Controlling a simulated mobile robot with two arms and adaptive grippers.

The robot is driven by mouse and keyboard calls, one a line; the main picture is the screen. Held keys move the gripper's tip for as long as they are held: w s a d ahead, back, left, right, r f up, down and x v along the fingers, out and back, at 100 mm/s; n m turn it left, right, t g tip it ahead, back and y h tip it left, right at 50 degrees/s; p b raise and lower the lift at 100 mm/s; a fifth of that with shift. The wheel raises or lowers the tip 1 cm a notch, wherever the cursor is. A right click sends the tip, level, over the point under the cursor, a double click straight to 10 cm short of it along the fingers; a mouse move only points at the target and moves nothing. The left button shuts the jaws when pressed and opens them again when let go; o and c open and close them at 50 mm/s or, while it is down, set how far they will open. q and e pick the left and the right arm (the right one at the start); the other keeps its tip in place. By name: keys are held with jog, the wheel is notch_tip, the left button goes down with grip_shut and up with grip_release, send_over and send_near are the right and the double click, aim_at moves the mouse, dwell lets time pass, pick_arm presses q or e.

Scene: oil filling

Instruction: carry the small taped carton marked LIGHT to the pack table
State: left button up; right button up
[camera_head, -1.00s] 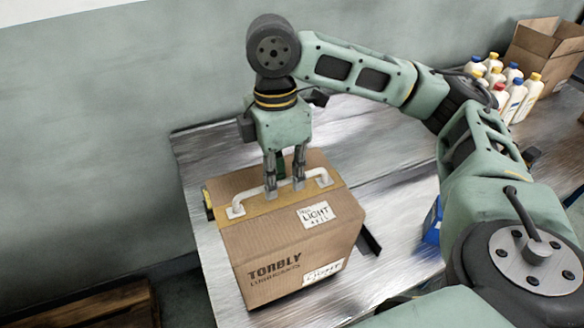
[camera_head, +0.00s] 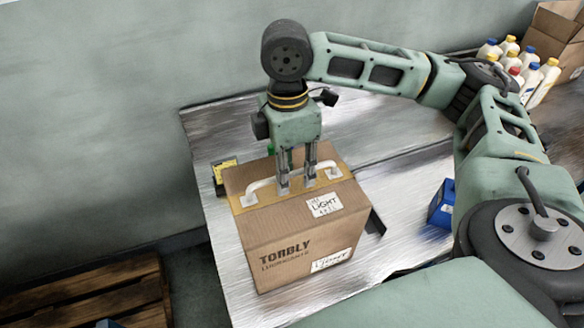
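The brown carton (camera_head: 290,243) stands on a shiny metal-topped table. It has yellow tape across its top, a white handle (camera_head: 262,186), the print TORBLY and a white label reading LIGHT (camera_head: 324,204). My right gripper (camera_head: 297,183) points down at the middle of the handle, with its fingertips at the bar just above the carton's top. The fingers hide the middle of the handle, so I cannot tell whether they are closed on it. My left gripper is not in view. I cannot pick out the pack table.
A small yellow-and-black item (camera_head: 224,172) lies behind the carton's left side. A blue box (camera_head: 442,205) stands to the right. Several bottles (camera_head: 511,62) and an open carton (camera_head: 556,38) are at the far right. A wooden pallet (camera_head: 100,292) lies low at the left.

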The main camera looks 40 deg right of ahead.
jog(key=shift+r, duration=0.1)
notch_tip(320, 180, up, 12)
jog(key=w, duration=0.1)
jog(key=shift+d, duration=0.2)
dwell(0.3)
dwell(0.5)
